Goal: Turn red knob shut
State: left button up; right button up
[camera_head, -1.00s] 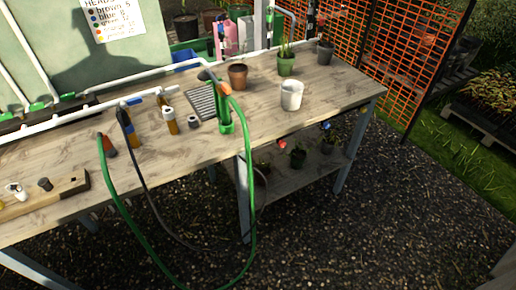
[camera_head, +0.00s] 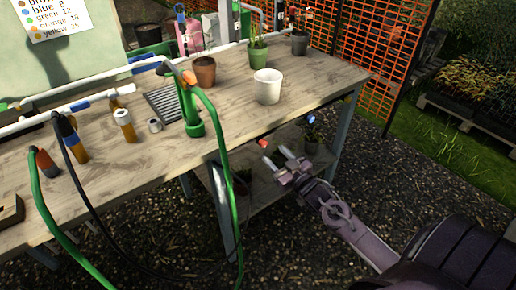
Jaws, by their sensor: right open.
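The red knob (camera_head: 262,142) shows as a small red shape just below the front edge of the bench, above the lower shelf. A blue knob (camera_head: 311,119) is farther right at a similar level. My right gripper (camera_head: 277,158) comes in from the lower right. Its two fingers are apart with nothing between them. In the picture the fingertips are just below and right of the red knob, apart from it; the depth between them is hard to tell. My left gripper is not in view.
The wooden bench (camera_head: 115,170) holds a white pot (camera_head: 267,87), a brown pot (camera_head: 204,72) and a green tube stand (camera_head: 190,110). A green hose (camera_head: 222,150) loops over the front edge. Potted plants stand on the lower shelf (camera_head: 262,192), partly behind my gripper.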

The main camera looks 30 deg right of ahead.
aim_at(265, 145)
jog(key=shift+w+f, duration=0.1)
jog(key=shift+w, duration=2.6)
jog(key=c, duration=1)
